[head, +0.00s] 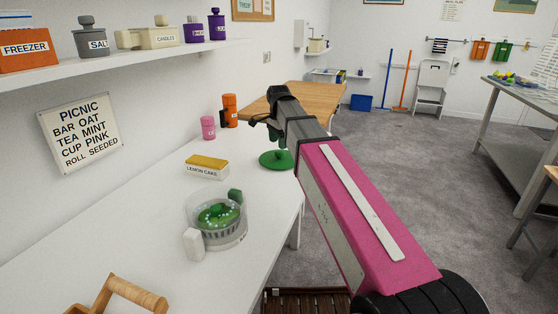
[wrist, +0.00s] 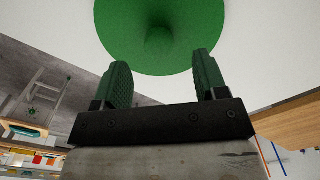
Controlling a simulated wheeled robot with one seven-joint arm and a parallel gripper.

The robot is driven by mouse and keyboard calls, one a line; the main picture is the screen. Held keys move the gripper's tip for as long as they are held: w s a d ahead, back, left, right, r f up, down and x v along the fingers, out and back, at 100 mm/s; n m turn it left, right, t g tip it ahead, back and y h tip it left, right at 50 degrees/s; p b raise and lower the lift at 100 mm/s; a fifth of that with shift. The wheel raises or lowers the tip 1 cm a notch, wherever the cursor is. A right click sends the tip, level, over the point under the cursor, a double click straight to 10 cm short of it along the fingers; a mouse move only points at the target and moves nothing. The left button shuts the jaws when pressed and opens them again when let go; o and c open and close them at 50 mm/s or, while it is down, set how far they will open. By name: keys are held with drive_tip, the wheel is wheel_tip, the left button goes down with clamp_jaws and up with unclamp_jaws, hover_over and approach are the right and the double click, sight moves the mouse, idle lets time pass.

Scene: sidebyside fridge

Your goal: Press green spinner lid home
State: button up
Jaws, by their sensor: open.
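The green lid (head: 276,160) is a round disc with a small knob, at the far right edge of the white counter in the head view. In the wrist view the lid (wrist: 185,25) fills the top, with its knob in the middle. My gripper (wrist: 161,62) is open and empty, its two green fingers pointing toward the knob, one on each side of it. The fingers appear apart from the knob. The clear spinner bowl (head: 231,238) stands nearer on the counter, uncovered, with green contents. In the head view my arm hides part of the gripper.
A white block (head: 194,244) and a dark green block (head: 235,196) stand against the bowl. A yellow-topped lemon cake box (head: 206,172), pink jar (head: 208,127) and orange bottle (head: 229,105) stand behind. A wooden-handled item (head: 125,290) is at the front. The left counter is clear.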

sight(278, 151)
drive_tip(key=shift+f, duration=2.8)
drive_tip(key=shift+c, duration=0.3)
drive_tip(key=c, duration=1)
